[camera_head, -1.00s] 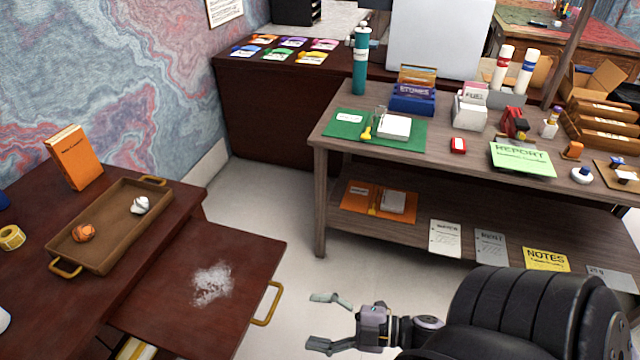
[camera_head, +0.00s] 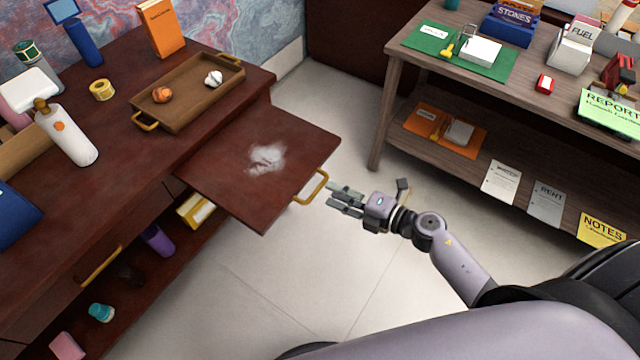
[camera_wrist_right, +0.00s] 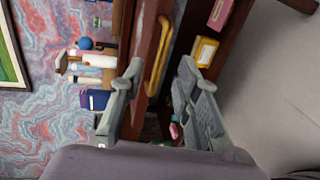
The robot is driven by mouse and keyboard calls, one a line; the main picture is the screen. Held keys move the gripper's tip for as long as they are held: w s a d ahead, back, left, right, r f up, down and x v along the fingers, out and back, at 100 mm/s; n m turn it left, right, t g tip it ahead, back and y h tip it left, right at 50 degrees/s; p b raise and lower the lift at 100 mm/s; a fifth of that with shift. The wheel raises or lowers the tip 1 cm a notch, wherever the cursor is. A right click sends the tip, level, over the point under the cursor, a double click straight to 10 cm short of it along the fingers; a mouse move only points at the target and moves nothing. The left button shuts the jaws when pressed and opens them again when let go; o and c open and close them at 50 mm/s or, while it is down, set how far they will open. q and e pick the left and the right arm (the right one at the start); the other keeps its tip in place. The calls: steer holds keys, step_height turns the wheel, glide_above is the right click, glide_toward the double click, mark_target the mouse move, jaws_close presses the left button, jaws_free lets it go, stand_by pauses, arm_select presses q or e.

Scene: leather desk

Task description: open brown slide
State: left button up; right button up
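The brown slide (camera_head: 225,165) is a dark reddish-brown board sticking out from the front of the left desk, with a white powdery patch (camera_head: 266,158) on top. Its brass handle (camera_head: 312,187) is on the outer edge. My right gripper (camera_head: 335,198) is just right of the handle, fingers pointing at it. In the right wrist view the fingers (camera_wrist_right: 161,70) are apart, and the handle (camera_wrist_right: 157,62) shows between them on the board's edge. I cannot tell any contact. My left gripper is not in view.
The desk holds a wooden tray (camera_head: 178,118) with two crumpled balls, an orange book (camera_head: 162,28) and a white bottle (camera_head: 68,140). Below is a drawer with a brass handle (camera_head: 100,266). A grey-brown shelf table (camera_head: 390,105) stands right. Open floor (camera_head: 275,300) lies between.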

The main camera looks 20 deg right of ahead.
mark_target(319, 186)
steer(key=shift+x, duration=2.8)
steer(key=shift+c, duration=0.4)
jaws_close()
